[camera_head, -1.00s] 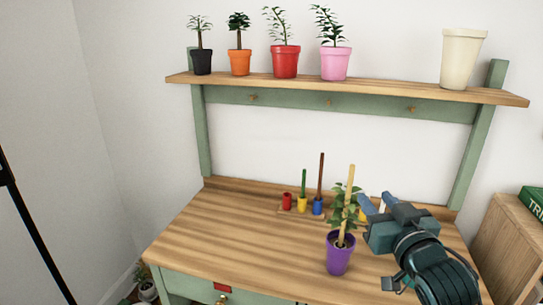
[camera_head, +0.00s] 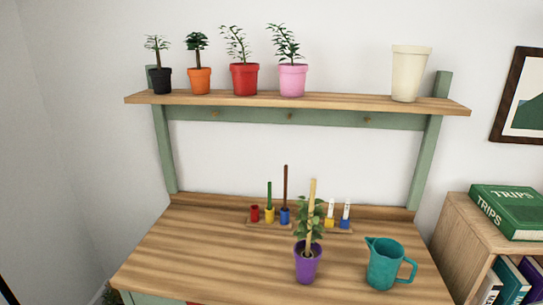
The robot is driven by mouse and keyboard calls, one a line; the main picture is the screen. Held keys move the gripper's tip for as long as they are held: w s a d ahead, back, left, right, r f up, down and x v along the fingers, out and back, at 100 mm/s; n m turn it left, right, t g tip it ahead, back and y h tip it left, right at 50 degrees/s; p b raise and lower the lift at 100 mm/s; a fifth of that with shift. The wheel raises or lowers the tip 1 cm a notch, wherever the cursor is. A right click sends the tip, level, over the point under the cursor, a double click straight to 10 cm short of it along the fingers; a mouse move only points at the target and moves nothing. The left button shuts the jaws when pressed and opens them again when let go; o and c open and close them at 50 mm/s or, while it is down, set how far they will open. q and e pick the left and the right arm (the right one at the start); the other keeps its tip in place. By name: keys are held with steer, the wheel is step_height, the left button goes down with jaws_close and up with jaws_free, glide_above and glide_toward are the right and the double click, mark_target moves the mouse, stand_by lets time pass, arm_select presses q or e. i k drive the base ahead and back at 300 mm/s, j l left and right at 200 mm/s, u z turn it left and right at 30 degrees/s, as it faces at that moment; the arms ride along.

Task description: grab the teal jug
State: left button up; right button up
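The teal jug (camera_head: 384,265) stands upright on the wooden tabletop (camera_head: 190,255), near its right front part. Its spout points left and its handle is on the right. A purple pot (camera_head: 307,266) with a leafy plant and a pale stake stands to its left, with a small gap between them. Neither of my grippers shows in the head view now, so their state cannot be seen.
Small coloured pots and sticks (camera_head: 284,216) stand along the back of the tabletop. A shelf (camera_head: 330,102) above carries several potted plants and a cream pot (camera_head: 409,75). A wooden bookcase (camera_head: 452,225) with a green book (camera_head: 508,211) stands at right. The tabletop's left side is clear.

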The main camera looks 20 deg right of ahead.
mark_target(387, 256)
steer(key=z, duration=1.65)
steer(key=i+j+u, duration=0.45)
steer(key=i, duration=0.05)
